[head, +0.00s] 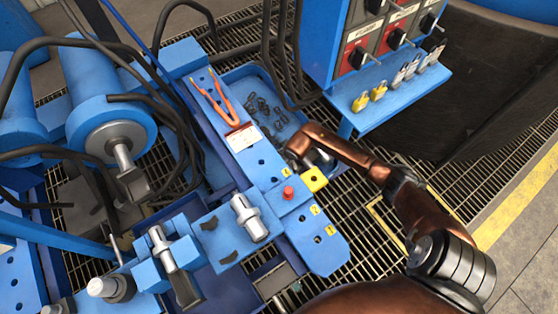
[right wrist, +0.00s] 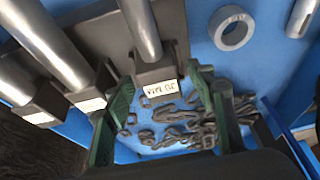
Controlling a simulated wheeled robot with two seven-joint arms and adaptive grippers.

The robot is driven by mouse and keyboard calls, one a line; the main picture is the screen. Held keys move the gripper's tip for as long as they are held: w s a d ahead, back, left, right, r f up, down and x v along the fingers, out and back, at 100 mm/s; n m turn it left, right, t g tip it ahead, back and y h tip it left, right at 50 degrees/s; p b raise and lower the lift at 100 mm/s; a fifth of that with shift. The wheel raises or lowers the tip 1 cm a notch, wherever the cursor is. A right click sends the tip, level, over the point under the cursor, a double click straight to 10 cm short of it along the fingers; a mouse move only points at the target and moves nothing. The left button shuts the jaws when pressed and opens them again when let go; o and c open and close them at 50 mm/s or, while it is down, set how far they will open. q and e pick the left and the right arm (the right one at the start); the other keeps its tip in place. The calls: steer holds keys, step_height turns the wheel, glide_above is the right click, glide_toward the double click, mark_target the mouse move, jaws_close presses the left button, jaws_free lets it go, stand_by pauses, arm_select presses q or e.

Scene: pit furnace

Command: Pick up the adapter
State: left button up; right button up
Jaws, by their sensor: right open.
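Several grey metal pieces, each a round shaft on a square block with a white label, lie in the blue tray. I take them as adapters; which one is meant I cannot tell. The middle adapter (right wrist: 155,72) shows in the right wrist view, its labelled end between and just beyond my green fingertips. My right gripper (right wrist: 164,92) is open and empty, and contact is not visible. In the head view my copper right arm reaches in from the lower right over the tray's near end and hides most of the adapters there. My left gripper is not in view.
Loose dark chain links (right wrist: 185,125) lie in the tray (head: 238,76) beside the labelled block. A grey ring (right wrist: 232,28) lies at the upper right. A blue control panel with padlocks (head: 400,75) stands close behind my arm. Orange-handled tongs (head: 215,98) lie on the blue beam.

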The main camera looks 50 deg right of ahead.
steer(key=shift+r, duration=0.1)
jaws_close()
stand_by(0.5)
steer(key=shift+w+r, duration=0.1)
